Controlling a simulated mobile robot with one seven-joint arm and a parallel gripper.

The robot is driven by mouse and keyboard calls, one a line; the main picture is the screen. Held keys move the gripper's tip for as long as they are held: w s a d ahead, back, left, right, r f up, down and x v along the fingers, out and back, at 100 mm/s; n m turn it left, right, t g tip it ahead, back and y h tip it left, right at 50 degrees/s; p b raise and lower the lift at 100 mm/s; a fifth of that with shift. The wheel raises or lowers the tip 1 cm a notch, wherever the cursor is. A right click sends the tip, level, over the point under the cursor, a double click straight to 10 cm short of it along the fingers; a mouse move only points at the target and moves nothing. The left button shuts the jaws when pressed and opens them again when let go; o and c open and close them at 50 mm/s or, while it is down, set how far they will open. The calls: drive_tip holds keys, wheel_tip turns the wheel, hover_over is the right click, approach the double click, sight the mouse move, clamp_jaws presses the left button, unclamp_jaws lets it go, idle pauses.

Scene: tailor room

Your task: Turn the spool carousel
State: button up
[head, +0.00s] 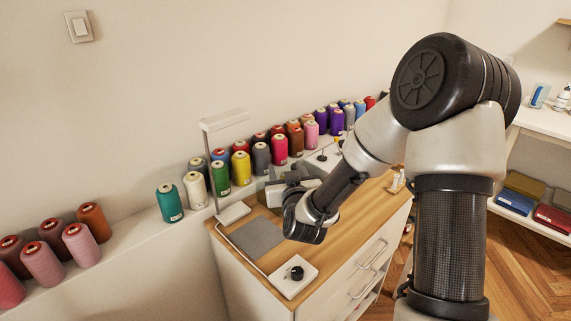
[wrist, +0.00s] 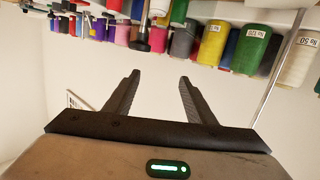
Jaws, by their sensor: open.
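I cannot single out a spool carousel for certain. A dark upright spindle (head: 322,156) on a white base stands on the worktop behind my forearm, partly hidden. In the wrist view, which looks upside down, a dark post (wrist: 143,30) shows at the top, just above and left of the gap between my fingers. My gripper (wrist: 158,78) is open, with nothing between its two dark fingers. In the head view my wrist hangs over the worktop and mostly hides the gripper.
Rows of coloured thread spools (head: 241,168) line the ledge along the wall. A wooden-topped drawer cabinet (head: 345,228) carries a grey mat (head: 256,238) and a white plate with a black knob (head: 296,272). A thin upright post (head: 209,165) with a white head stands beside the spools.

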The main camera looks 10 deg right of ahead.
drive_tip(key=shift+w+d+f+m+t+h+b, duration=0.25)
drive_tip(key=shift+w+d+f+m+h+b, duration=0.35)
drive_tip(key=shift+w, duration=0.7)
drive_tip(key=shift+w+d+f+m+t+h+b, duration=0.2)
drive_tip(key=shift+w+d+f+t+h, duration=0.15)
drive_tip(key=shift+w+d+f, duration=0.75)
drive_tip(key=shift+w+d+f+m+t+h+b, duration=0.2)
drive_tip(key=shift+w+d+f+m+h+b, duration=0.25)
drive_tip(key=shift+w, duration=1.05)
drive_tip(key=shift+d+r, duration=0.1)
clamp_jaws()
